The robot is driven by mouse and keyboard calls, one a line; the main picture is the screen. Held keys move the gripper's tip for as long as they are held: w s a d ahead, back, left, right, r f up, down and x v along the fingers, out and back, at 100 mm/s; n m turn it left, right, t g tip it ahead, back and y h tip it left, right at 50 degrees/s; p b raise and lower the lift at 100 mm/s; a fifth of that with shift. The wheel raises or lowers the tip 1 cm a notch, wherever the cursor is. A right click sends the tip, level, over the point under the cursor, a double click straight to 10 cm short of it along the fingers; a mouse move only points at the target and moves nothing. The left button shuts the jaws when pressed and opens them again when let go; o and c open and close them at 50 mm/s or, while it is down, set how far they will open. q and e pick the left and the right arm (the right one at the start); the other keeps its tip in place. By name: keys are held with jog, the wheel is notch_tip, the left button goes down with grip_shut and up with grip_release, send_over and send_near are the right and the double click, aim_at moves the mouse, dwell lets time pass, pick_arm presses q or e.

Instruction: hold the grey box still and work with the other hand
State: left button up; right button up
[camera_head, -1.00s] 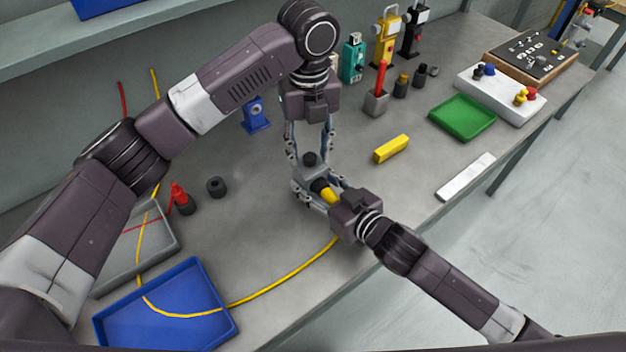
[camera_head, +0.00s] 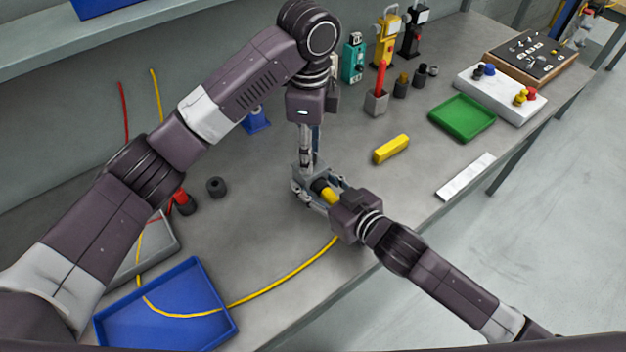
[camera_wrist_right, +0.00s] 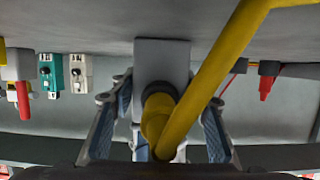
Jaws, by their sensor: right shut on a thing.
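The grey box (camera_head: 310,172) sits on the bench near its front edge. A plug with a black collar and yellow body (camera_head: 329,194) is at its near side. The box and yellow plug (camera_wrist_right: 157,108) also show in the right wrist view. My right gripper (camera_head: 318,190) has its fingers along both sides of the box and is shut on it. My left gripper (camera_head: 306,165) points straight down over the back of the box. Its fingers are seen edge-on, so their gap does not show. The box's top behind those fingers is hidden.
A yellow cable (camera_head: 285,277) runs across the bench to a blue tray (camera_head: 232,328) and a grey tray (camera_head: 165,251). A yellow block (camera_head: 391,149), green tray (camera_head: 462,117) and white strip (camera_head: 466,177) lie right. Several tools stand behind.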

pick_arm(q)
jog(key=n, duration=0.9)
jog(key=shift+n, duration=0.4)
jog(key=c, duration=0.9)
jog(key=m, duration=0.3)
jog(key=shift+c, duration=0.3)
jog(key=m, duration=0.4)
jog(key=shift+m, duration=1.4)
